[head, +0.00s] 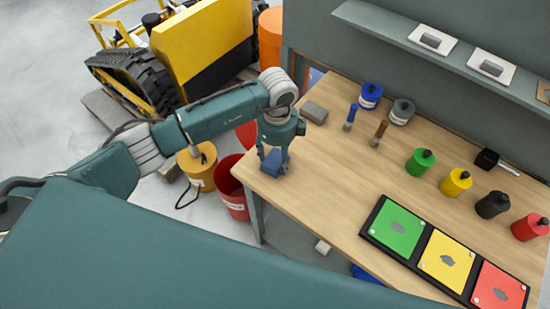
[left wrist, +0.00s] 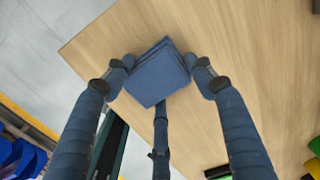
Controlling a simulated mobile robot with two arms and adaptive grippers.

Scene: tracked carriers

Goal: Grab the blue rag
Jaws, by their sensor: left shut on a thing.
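The blue rag (left wrist: 158,78) is a folded blue cloth at the near left corner of the wooden workbench. In the head view the rag (head: 273,163) shows just below my left gripper (head: 274,156), partly hidden by its fingers. In the left wrist view my left gripper (left wrist: 160,82) has its dark fingers on both sides of the rag and is shut on it. The rag is at or close to the bench top; I cannot tell whether it touches. My right gripper is not in view.
The workbench (head: 330,180) holds a grey block (head: 314,112), two brushes, several coloured bottles and a black tray (head: 374,217) with green, yellow and red panels. A red bucket (head: 232,190) and a yellow bucket (head: 197,167) stand on the floor left of the bench. A yellow tracked machine (head: 200,45) stands behind.

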